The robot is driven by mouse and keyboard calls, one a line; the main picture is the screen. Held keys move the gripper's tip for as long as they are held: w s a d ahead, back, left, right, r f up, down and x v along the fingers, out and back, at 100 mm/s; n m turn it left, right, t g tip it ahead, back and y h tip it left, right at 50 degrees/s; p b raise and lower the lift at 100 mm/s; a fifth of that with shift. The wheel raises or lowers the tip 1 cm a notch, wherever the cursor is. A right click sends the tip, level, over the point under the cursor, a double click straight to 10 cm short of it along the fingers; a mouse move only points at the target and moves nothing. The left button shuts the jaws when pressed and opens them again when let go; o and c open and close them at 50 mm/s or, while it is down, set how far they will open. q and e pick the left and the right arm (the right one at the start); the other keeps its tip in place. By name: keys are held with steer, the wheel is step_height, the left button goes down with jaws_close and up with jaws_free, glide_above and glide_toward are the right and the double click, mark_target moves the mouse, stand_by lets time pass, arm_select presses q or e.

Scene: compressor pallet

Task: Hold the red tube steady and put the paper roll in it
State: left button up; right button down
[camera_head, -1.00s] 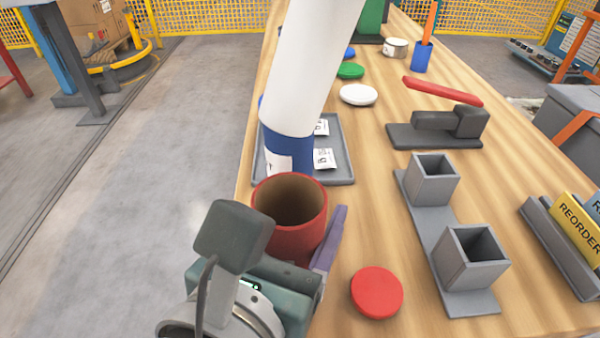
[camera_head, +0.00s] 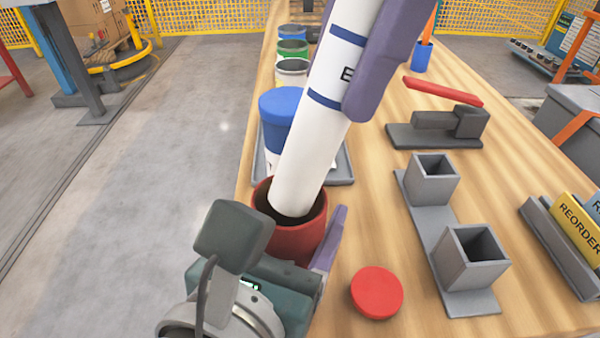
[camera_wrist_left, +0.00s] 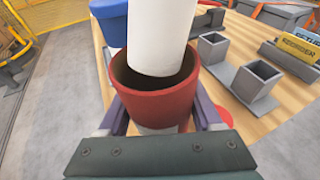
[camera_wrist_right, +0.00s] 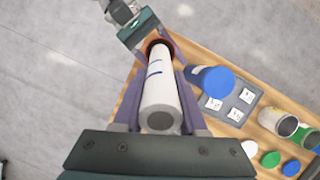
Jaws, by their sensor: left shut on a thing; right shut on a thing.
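The red tube (camera_head: 296,240) stands upright at the near left edge of the table, open at the top. My left gripper (camera_wrist_left: 160,118) is shut around it; the purple fingers lie on both sides. The paper roll (camera_head: 318,140) is white with blue bands. Its lower end is inside the mouth of the red tube, and the roll is tilted with its top to the right. My right gripper (camera_wrist_right: 160,85) is shut on the upper part of the roll. How deep the end sits is hidden by the tube wall. A red lid (camera_head: 376,292) lies beside the tube.
Grey square holders (camera_head: 472,262) and a red-handled device (camera_head: 440,125) stand to the right. Several other tubes stand farther back.

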steer(key=shift+f, duration=0.65)
steer(key=shift+c, duration=1.8)
jaws_free()
arm_select(q)
steer(key=o, duration=1.4)
arm_select(e)
steer(key=v, duration=1.2)
arm_select(q)
steer(key=shift+s, duration=0.1)
